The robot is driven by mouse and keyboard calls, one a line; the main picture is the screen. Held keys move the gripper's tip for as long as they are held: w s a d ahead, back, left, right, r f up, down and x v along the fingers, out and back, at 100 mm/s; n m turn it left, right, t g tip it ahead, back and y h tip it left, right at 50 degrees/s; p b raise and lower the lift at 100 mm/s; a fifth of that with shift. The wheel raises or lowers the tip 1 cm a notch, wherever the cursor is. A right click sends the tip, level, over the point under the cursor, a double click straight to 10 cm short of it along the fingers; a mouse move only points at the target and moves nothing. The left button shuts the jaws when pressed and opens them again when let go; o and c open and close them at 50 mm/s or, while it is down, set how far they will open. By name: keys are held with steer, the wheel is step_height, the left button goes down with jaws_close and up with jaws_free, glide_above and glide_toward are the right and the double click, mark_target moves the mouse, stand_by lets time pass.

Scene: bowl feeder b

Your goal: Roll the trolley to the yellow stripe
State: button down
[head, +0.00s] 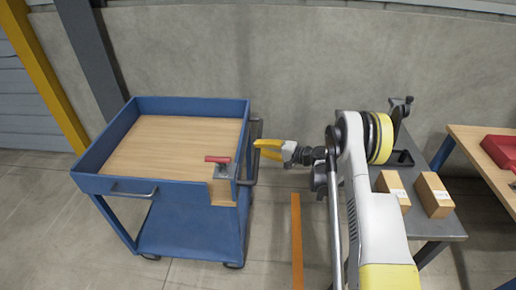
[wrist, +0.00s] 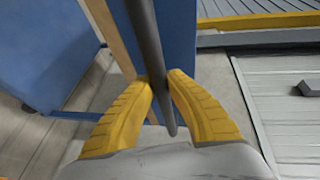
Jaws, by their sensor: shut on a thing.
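The blue trolley (head: 150,187) has a wooden top deck and a lower blue shelf, and it stands left of centre in the head view. A dark upright-framed handle (head: 256,133) is on its right end. My gripper (head: 259,148) is at this handle, its yellow fingers shut on the bar. In the wrist view the dark handle bar (wrist: 148,45) runs between the two yellow fingertips (wrist: 162,84), with blue trolley panels behind. An orange-yellow stripe (head: 297,245) lies on the floor right of the trolley, apart from it.
A red-handled clamp (head: 222,165) sits on the trolley's front right corner. A grey bench (head: 430,225) with cardboard boxes (head: 434,194) stands to the right, beside a wooden table (head: 475,150) with a red bin (head: 502,152). A concrete wall (head: 290,70) and yellow post (head: 45,75) are behind.

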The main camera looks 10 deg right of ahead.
steer(key=s+d, duration=0.2)
steer(key=d, duration=0.5)
steer(key=s+d, duration=0.2)
steer(key=d, duration=0.5)
steer(key=shift+s, duration=0.25)
steer(key=c, duration=1.3)
jaws_free()
steer(key=shift+w, duration=0.1)
steer(key=o, duration=0.8)
step_height(320, 180, up, 7)
steer(key=shift+r, duration=0.1)
steer(key=shift+c, duration=0.2)
step_height(320, 180, up, 2)
steer(key=shift+a+r, duration=0.1)
steer(key=shift+r, duration=0.1)
steer(key=c, duration=0.8)
steer(key=shift+o, duration=0.2)
steer(key=shift+r, duration=0.25)
